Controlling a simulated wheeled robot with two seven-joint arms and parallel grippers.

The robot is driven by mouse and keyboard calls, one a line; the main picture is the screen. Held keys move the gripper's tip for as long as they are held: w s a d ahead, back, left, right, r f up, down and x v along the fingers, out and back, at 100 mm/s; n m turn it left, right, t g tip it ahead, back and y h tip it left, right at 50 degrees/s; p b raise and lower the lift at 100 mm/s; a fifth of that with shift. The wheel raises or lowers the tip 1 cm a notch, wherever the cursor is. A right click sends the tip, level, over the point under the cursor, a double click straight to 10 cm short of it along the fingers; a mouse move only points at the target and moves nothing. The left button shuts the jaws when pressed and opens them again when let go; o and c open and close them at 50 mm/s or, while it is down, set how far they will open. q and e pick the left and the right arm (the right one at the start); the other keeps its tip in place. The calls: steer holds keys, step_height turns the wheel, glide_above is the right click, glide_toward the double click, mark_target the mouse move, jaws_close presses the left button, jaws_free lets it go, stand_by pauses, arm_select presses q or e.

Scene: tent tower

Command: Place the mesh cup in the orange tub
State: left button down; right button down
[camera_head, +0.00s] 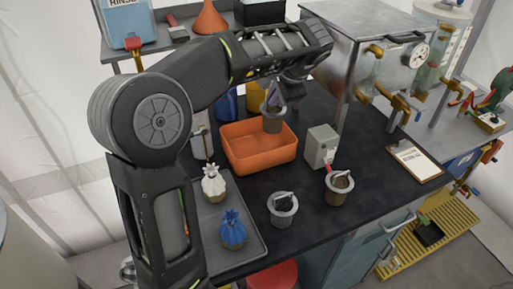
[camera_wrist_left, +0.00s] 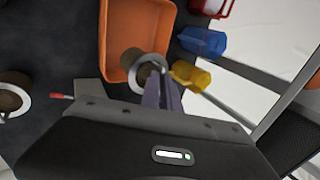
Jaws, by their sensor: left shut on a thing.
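My left gripper (camera_head: 274,98) is shut on the rim or handle of the mesh cup (camera_head: 272,124), a small brownish-grey cup with a pale rim. The cup hangs roughly upright over the back right part of the orange tub (camera_head: 258,160). In the left wrist view the fingers (camera_wrist_left: 160,88) meet the cup's rim, and the cup (camera_wrist_left: 131,60) shows against the floor of the tub (camera_wrist_left: 118,20). How far the cup's base is above the tub floor is hard to tell. My right gripper is not in view.
Two similar cups, one grey (camera_head: 283,209) and one brown (camera_head: 338,189), stand on the dark bench. A grey box (camera_head: 321,148) stands right of the tub. A tray (camera_head: 252,245) holds a white and a blue item. Blue and yellow containers (camera_wrist_left: 203,42) (camera_wrist_left: 190,77) stand beside the tub.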

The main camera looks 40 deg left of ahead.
mark_target(272, 126)
arm_select(q)
steer(key=shift+f, duration=3.15)
steer(key=shift+f, duration=0.1)
steer(key=shift+f+p, duration=0.4)
steer(key=shift+f, duration=1.4)
steer(key=shift+f, duration=0.2)
steer(key=c, duration=1.6)
jaws_free()
steer(key=shift+r, duration=0.15)
steer(key=shift+r, duration=0.15)
steer(key=b+v, duration=0.1)
steer(key=v, duration=1.1)
